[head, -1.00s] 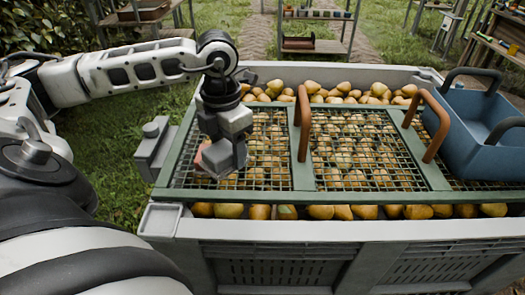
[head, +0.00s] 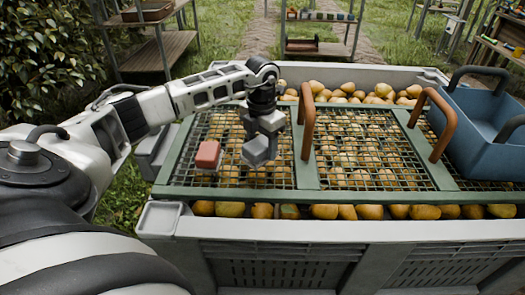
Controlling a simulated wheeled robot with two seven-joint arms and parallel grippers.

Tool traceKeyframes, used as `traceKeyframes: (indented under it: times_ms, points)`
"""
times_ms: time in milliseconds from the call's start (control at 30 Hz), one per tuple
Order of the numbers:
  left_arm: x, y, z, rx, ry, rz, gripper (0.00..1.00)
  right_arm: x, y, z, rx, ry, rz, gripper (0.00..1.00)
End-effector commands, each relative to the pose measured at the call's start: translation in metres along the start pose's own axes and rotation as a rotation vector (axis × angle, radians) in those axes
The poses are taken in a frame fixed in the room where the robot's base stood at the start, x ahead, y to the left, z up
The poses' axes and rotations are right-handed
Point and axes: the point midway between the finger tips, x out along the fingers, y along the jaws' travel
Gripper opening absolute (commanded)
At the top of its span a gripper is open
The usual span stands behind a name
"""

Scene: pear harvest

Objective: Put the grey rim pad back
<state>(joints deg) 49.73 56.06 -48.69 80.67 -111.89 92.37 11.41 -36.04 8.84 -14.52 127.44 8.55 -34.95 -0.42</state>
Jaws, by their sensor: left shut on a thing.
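My left gripper (head: 265,128) points down over the left mesh panel of the bin cover. It is shut on a small grey block, which looks like the grey rim pad (head: 256,152), and the jaws hide part of it. I cannot tell whether the pad touches the mesh. A red pad (head: 208,155) is just left of it, over the same panel and apart from the gripper. My right gripper is not in view.
The green-framed mesh cover (head: 311,180) lies over a grey bin (head: 270,229) full of pears. Brown handles (head: 306,122) stand up from the cover. A blue tote (head: 482,125) sits at the right. A grey box (head: 147,150) is at the bin's left side, partly behind my arm.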

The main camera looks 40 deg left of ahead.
Motion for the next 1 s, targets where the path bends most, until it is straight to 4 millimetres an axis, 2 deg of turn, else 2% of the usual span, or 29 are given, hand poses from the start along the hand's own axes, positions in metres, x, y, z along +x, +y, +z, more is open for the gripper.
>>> traceKeyframes:
  times_ms: [267, 667, 700, 733, 767, 1000]
  points:
    - [0.035, 0.001, 0.004, 0.000, 0.002, 0.000, 0.37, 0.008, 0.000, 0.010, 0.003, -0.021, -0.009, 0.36]
    - [0.040, 0.001, 0.004, 0.000, 0.000, 0.000, 0.37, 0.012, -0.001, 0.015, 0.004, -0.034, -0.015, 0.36]
    - [0.039, 0.001, 0.004, 0.000, 0.000, 0.000, 0.70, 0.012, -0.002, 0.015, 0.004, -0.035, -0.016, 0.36]
    - [0.039, 0.001, 0.004, 0.000, 0.000, 0.000, 0.78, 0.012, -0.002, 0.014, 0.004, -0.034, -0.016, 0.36]
    - [0.039, 0.001, 0.004, 0.001, 0.000, 0.000, 0.80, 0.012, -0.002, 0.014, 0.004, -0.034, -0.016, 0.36]
    - [0.038, 0.001, 0.004, 0.001, 0.000, 0.000, 0.80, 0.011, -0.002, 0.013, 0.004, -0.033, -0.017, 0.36]
